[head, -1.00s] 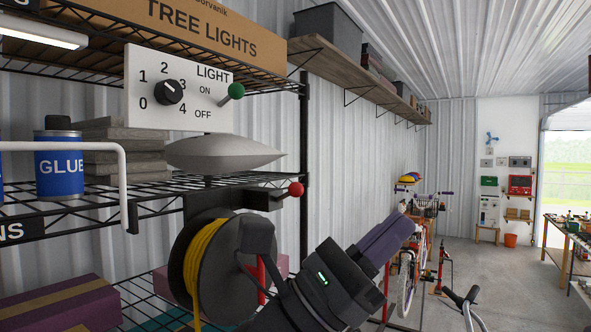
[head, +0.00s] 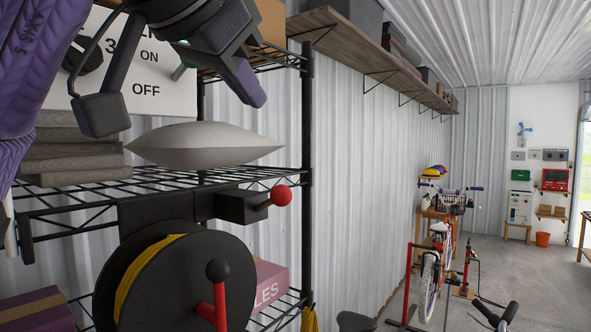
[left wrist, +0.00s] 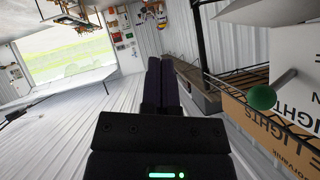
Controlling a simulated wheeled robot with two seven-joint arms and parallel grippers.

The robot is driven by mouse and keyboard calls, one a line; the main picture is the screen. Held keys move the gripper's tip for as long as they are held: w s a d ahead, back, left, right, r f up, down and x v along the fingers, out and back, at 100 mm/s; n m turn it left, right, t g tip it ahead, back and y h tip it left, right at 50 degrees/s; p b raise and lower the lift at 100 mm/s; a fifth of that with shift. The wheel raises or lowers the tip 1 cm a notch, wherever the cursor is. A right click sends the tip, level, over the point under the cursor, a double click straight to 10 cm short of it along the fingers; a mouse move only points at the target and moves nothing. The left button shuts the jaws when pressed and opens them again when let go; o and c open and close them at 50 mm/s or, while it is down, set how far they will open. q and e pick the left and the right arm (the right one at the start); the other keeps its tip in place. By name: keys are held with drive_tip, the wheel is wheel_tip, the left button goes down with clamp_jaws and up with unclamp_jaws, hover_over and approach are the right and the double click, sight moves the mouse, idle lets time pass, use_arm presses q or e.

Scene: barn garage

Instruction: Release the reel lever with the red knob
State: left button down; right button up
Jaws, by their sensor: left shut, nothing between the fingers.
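The red knob (head: 281,195) sits at the end of a short metal lever on a black housing (head: 241,206) under the wire shelf. The black reel (head: 185,285) with yellow hose or cord stands below it, with a red crank and black handle (head: 217,271) in front. My left gripper (head: 250,88) is at the upper left, in front of the light panel and well above the red knob. Its purple-tipped fingers (left wrist: 160,82) are together and empty in the left wrist view. The red knob is not visible there. My right gripper is out of view.
A light panel (head: 148,72) with a green-knobbed lever (head: 183,68) is partly behind my left gripper; that green knob also shows in the left wrist view (left wrist: 262,97). A grey cushion-like object (head: 205,144) lies on the shelf. A black post (head: 307,150) stands right of the red knob.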

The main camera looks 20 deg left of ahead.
use_arm(q)
drive_tip(key=s, duration=0.2)
drive_tip(key=p, duration=0.1)
hover_over(287, 190)
drive_tip(key=s, duration=0.3)
wheel_tip(287, 190, down, 5)
drive_tip(key=f, duration=0.2)
drive_tip(key=w+f, duration=0.1)
drive_tip(key=f, duration=0.1)
drive_tip(key=shift+a+b, duration=0.3)
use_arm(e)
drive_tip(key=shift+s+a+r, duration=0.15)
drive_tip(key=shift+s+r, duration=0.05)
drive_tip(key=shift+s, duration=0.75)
